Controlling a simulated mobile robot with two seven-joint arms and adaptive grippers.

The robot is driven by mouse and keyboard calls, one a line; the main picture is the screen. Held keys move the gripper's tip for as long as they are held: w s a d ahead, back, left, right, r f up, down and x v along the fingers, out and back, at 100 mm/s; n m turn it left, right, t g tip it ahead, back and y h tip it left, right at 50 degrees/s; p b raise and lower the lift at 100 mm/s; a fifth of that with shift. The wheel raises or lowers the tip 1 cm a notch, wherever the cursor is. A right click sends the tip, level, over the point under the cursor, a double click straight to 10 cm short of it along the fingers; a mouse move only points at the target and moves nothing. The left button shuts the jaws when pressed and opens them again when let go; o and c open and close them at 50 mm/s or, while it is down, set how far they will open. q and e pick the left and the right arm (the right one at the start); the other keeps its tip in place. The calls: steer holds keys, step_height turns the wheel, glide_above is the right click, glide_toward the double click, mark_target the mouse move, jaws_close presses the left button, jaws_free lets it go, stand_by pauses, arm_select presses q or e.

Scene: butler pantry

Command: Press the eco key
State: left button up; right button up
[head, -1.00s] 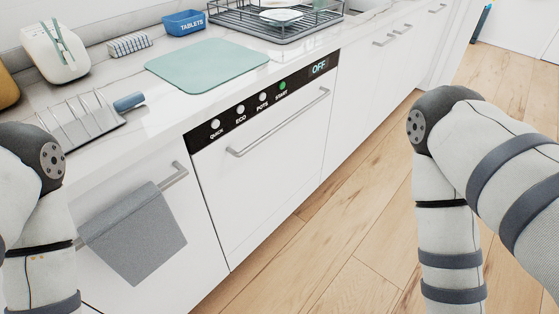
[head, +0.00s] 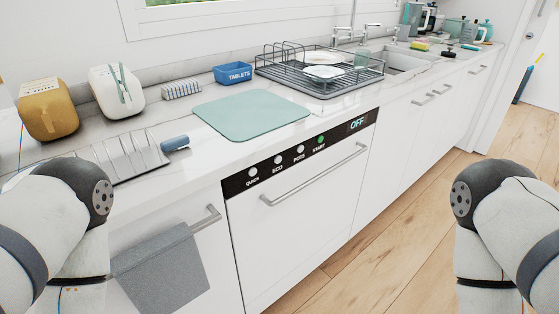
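The eco key (head: 278,160) is a pale round button above the label ECO on the dishwasher's black control panel (head: 330,140). It is the second key from the left, between the quick key (head: 253,171) and the pots key (head: 300,150). The green start key (head: 320,139) is further right, and the display (head: 357,124) reads OFF. The white dishwasher (head: 300,220) is shut, with a bar handle across its front. Parts of both my arms show at the lower left and lower right, apart from the panel. Neither gripper is in view.
On the counter stand a green mat (head: 250,115), a grey slotted rack (head: 125,155), a blue tablets box (head: 233,73) and a dish rack (head: 318,72) with plates. A grey towel (head: 160,270) hangs left of the dishwasher. The wooden floor (head: 400,230) in front is clear.

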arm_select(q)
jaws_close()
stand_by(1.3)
